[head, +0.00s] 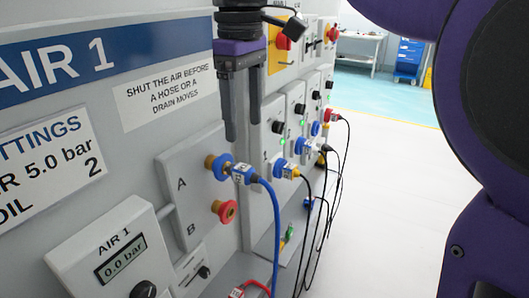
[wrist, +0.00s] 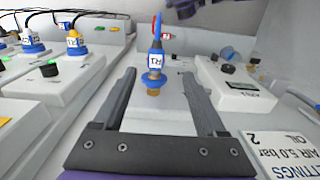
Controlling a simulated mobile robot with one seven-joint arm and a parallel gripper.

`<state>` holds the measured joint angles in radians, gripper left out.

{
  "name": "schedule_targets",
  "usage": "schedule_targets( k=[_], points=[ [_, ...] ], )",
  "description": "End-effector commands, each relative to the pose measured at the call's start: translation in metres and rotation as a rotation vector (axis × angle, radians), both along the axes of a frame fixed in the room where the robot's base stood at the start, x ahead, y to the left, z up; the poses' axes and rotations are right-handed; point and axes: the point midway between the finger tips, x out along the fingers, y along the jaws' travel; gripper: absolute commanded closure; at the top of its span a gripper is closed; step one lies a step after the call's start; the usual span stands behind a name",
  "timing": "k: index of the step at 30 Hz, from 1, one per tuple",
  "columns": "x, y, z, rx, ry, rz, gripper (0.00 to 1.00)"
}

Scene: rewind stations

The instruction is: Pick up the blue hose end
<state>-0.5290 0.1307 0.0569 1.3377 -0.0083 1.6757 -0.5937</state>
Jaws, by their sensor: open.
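The blue hose end (head: 241,174) is a blue connector with a white label, seated at the blue-ringed port A (head: 219,166) on the grey panel. A blue hose runs down from it. My gripper (head: 241,132) points down, open and empty, with its fingertips above the hose end in the head view. In the wrist view the blue hose end (wrist: 155,62) appears in the gap between the two fingers of my gripper (wrist: 158,73), around the middle. I see no contact between fingers and hose end.
Port B (head: 225,211) with a red ring sits just below. A red hose (head: 254,289) shows at the bottom edge. The AIR 1 gauge (head: 121,257) reads 0.0 bar. Other plugs with black cables (head: 284,169) stick out to the right. The white floor (head: 390,200) is clear.

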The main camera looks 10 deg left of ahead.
Motion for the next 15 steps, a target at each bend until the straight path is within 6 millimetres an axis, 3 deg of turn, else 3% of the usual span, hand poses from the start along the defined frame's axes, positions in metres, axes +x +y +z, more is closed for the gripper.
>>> schedule_targets(
  k=[1, 6, 15],
  points=[
    [-0.001, 0.0, -0.015, -0.001, 0.001, 0.001, 0.26],
    [0.0, 0.0, -0.041, 0.001, 0.0, 0.001, 0.26],
    [0.002, 0.002, -0.059, 0.001, 0.0, 0.001, 0.26]
  ],
)
